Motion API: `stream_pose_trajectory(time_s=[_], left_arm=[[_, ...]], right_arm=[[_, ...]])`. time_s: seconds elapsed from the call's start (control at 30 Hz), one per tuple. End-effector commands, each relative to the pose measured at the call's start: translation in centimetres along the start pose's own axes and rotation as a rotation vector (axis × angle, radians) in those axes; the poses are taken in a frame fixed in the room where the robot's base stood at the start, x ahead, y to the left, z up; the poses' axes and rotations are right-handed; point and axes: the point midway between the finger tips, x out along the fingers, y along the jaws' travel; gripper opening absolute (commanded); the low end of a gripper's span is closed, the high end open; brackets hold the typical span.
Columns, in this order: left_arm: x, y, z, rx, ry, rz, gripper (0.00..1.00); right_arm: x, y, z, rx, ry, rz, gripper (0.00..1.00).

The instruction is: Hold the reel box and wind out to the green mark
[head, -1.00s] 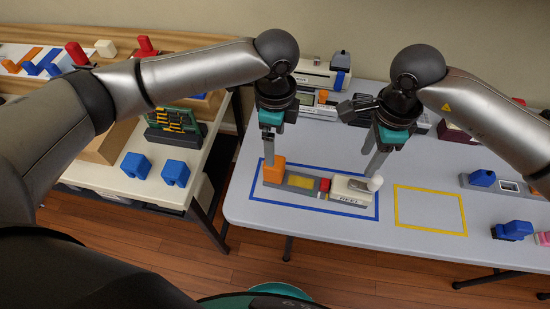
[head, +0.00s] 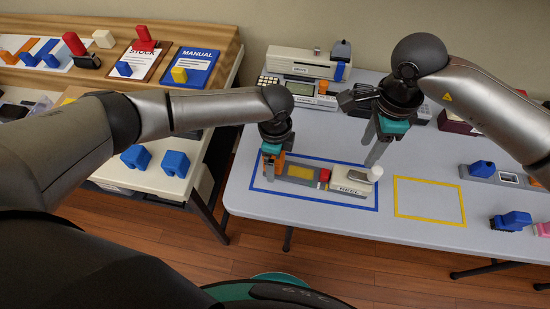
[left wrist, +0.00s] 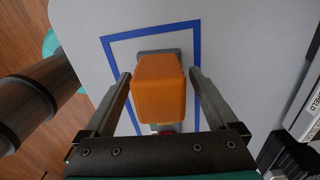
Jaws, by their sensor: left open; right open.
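The device sits inside a blue outline (head: 330,204) on the table. It has a grey base (head: 302,181) with a yellow panel (head: 300,171), a red block (head: 325,175), and a pale box (head: 350,184) with a white knob (head: 375,173) at its right end. An orange block (left wrist: 160,92) stands at its left end. My left gripper (head: 271,172) is open, its fingers on either side of the orange block with gaps visible in the left wrist view. My right gripper (head: 372,160) is open and empty, beside the white knob.
A yellow outline (head: 429,202) on the table to the right is empty. A register-like machine (head: 305,72) stands behind. Blue blocks (head: 512,222) lie at the right. A side table with a blue manual (head: 190,68) is at the left.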

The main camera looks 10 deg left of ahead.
Motion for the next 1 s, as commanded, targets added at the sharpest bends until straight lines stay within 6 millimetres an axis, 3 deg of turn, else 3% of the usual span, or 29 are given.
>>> stream_pose_trajectory(time_s=[0.1, 0.9, 1.0], left_arm=[[0.0, 0.02, -0.01, 0.0, 0.0, 0.001, 0.93], [-0.04, 0.01, 0.03, -0.001, 0.0, 0.001, 0.03], [-0.04, 0.01, 0.04, -0.001, -0.001, 0.001, 0.0]], right_arm=[[0.0, 0.0, 0.0, 0.0, 0.0, 0.0, 0.5], [0.0, 0.0, 0.0, 0.0, 0.0, 0.0, 0.5], [0.0, 0.0, 0.0, 0.0, 0.0, 0.0, 0.5]])
